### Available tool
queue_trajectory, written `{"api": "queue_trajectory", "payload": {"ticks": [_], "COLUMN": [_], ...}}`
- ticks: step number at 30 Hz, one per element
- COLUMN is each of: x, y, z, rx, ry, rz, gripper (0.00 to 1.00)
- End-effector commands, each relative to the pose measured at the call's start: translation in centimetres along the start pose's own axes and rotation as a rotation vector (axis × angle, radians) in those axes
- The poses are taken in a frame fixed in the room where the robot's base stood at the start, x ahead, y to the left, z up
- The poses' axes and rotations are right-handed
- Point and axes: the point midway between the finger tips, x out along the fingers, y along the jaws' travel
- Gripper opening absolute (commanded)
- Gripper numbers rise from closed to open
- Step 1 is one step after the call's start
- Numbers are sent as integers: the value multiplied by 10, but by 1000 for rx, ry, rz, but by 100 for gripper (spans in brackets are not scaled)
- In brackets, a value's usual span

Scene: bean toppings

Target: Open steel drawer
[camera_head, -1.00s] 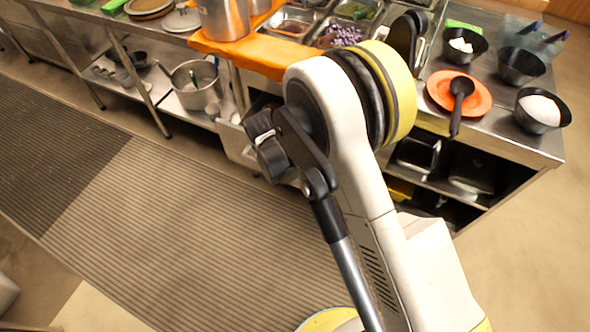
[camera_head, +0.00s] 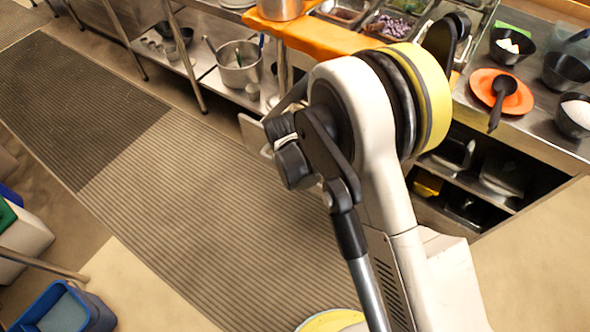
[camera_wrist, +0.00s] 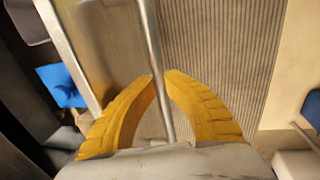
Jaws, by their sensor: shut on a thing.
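The steel drawer (camera_head: 253,134) shows in the head view as a pale panel standing out from the counter, left of my arm. My arm hides most of it. In the wrist view a thin metal bar handle (camera_wrist: 150,35) runs from the top edge down between my yellow fingers. A shiny brownish steel face (camera_wrist: 106,40) lies to its left. My gripper (camera_wrist: 164,78) is shut on the handle, with a finger on each side of it. The fingertips are hidden in the head view behind my arm.
The counter carries an orange plate (camera_head: 482,84) with a black ladle, and several black bowls. A pot (camera_head: 239,72) stands on a low shelf. Ribbed floor mat (camera_head: 190,205) lies clear before the counter. A blue bin (camera_head: 88,303) is at lower left.

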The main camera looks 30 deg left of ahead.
Motion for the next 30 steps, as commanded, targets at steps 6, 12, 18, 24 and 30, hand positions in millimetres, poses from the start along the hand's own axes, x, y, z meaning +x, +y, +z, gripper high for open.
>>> {"api": "queue_trajectory", "payload": {"ticks": [6, 12, 18, 24, 30], "x": [1, 1, -7, -44, -88], "y": [0, 0, 0, 0, 0], "z": [1, 0, 0, 0, 0], "rx": [0, 0, 0, -1, 0], "ry": [-1, -1, 0, 0, 0], "rz": [-1, 0, 0, 0, 0], "gripper": [36, 38, 38, 38, 38]}}
